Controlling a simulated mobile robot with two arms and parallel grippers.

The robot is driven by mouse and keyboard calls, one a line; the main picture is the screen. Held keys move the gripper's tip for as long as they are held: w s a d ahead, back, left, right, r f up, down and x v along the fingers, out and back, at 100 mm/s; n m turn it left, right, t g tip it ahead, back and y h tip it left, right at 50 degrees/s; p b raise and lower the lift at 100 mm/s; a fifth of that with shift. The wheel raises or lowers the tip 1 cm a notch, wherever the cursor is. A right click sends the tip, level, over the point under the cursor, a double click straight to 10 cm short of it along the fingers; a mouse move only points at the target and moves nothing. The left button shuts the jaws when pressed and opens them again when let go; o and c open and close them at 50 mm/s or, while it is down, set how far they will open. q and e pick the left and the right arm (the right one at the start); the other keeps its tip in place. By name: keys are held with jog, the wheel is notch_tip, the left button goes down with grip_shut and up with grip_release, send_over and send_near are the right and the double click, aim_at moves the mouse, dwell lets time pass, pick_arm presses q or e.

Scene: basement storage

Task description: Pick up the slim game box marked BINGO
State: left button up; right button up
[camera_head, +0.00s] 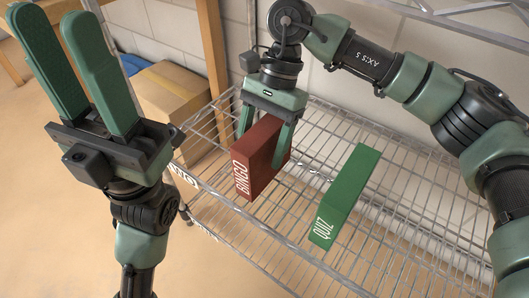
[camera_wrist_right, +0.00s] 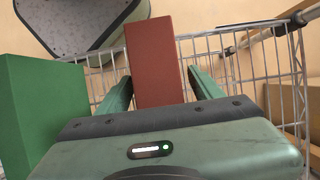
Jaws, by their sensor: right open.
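The dark red slim box marked BINGO (camera_head: 262,158) stands upright on the wire shelf, its lettered spine facing the front edge. My right gripper (camera_head: 264,134) is over it from above, open, with one finger on either side of the box. In the right wrist view the red box (camera_wrist_right: 155,62) shows between the two spread fingers (camera_wrist_right: 160,92); whether they touch it I cannot tell. My left gripper (camera_head: 92,75) is raised at the left, its fingers apart and nothing between them, well away from the box.
A green box marked QUIZ (camera_head: 345,195) stands right of the red one on the same wire shelf (camera_head: 282,228); it also shows at left in the right wrist view (camera_wrist_right: 40,115). A cardboard box (camera_head: 172,92) sits behind at left. An upper wire shelf (camera_head: 455,22) overhangs the back.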

jog(key=shift+f, duration=0.2)
dwell(0.4)
grip_shut()
jog(key=shift+r, duration=0.1)
